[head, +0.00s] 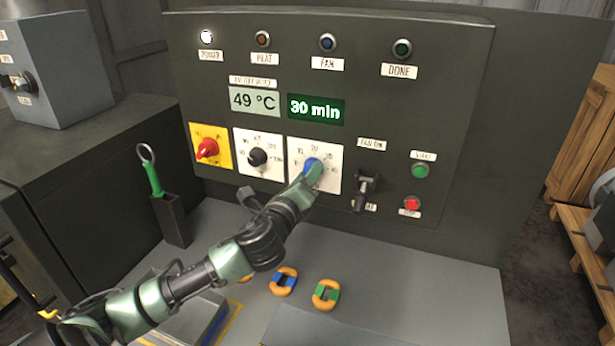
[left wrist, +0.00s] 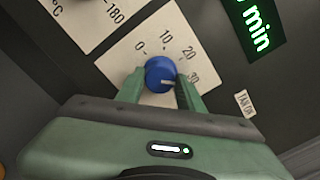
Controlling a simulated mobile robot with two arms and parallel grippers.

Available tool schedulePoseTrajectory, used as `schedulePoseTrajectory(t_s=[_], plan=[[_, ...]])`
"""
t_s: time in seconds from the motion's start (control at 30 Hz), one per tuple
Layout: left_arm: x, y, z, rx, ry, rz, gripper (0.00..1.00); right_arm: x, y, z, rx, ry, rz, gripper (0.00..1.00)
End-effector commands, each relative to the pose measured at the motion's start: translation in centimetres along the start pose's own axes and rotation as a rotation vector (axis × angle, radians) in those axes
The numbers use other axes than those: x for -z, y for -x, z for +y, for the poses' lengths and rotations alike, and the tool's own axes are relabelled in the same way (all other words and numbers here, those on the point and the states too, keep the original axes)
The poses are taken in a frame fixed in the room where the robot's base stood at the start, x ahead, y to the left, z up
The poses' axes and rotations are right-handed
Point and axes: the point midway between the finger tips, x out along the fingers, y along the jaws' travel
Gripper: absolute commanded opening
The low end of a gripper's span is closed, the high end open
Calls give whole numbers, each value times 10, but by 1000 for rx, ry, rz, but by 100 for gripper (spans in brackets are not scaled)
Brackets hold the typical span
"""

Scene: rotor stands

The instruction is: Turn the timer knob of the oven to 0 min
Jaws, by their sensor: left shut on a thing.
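The blue timer knob (left wrist: 160,74) sits on a white dial plate (left wrist: 128,62) marked 0, 10, 20 and 30 in the left wrist view. Its white pointer line is directed toward the 30 side. In the head view the knob (head: 311,166) is partly hidden by my left gripper (head: 312,174). My left gripper (left wrist: 160,90) is shut on the knob, with one green finger on each side of it. The green display (head: 316,109) above reads 30 min. My right gripper is not in view.
A black knob (head: 257,158) and a red knob (head: 207,148) are to the left of the timer. A black lever (head: 363,192) stands close on its right, with a green button (head: 420,171) and a red button (head: 411,203) beyond. Orange rings lie on the grey table (head: 440,285) below.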

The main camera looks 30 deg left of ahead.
Motion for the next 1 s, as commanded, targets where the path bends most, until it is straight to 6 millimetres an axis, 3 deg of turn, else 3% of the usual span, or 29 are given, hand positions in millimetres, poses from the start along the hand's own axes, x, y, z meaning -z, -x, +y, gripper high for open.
schedulePoseTrajectory(t_s=[1.0], plan=[[0, 0, 0, -2, 968, -1, 0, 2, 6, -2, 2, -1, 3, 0]])
